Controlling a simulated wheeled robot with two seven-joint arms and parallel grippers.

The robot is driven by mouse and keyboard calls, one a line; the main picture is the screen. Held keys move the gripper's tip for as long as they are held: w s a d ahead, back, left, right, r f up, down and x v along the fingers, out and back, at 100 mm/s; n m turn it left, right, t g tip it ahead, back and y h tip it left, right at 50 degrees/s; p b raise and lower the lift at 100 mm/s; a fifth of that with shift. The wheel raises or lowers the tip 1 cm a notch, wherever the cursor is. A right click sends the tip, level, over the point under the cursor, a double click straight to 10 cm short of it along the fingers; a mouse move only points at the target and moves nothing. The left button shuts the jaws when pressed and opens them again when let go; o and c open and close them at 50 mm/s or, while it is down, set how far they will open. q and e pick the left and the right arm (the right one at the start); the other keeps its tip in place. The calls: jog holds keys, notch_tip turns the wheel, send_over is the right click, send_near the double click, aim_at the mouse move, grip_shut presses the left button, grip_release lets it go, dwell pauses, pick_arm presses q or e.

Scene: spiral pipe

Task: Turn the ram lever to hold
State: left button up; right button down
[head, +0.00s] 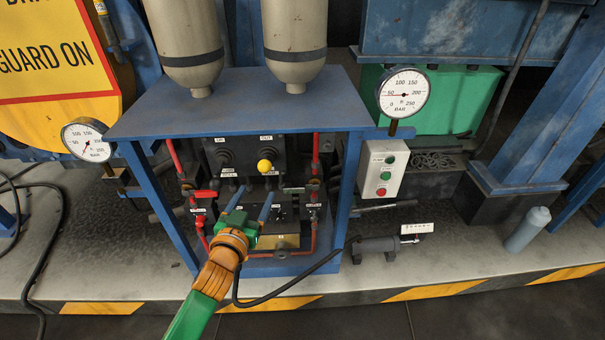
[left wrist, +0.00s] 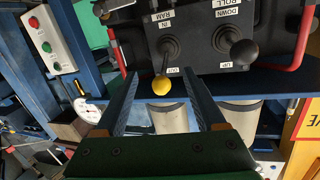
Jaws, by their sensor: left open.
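The ram lever has a yellow ball knob (head: 265,166) and stands on a black control panel under the blue shelf. In the left wrist view, which is turned over, the knob (left wrist: 162,86) lies beside the OUT label, on the far side of the lever's dark boot from the RAM label. My left gripper (head: 254,190) is open, its two blue fingers pointing up at the panel just below the knob. In the left wrist view the knob shows between the fingers, apart from both. Contact is not visible. My right gripper is not in view.
A second lever with a black knob (left wrist: 242,50) stands beside the ram lever. Red pipes (head: 316,150) and blue frame posts flank the panel. The blue shelf (head: 235,100) carries two tanks above it. A button box (head: 383,170) hangs at the right.

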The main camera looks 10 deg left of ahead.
aim_at(262, 171)
pick_arm(q)
jog(key=shift+t, duration=0.6)
jog(key=r, duration=0.2)
jog(key=w+d+r, duration=0.1)
jog(key=r, duration=0.1)
jog(key=w, duration=0.6)
jog(key=shift+w+f+b, duration=0.1)
jog(key=shift+f+b, duration=0.05)
jog(key=shift+b, duration=0.15)
grip_shut()
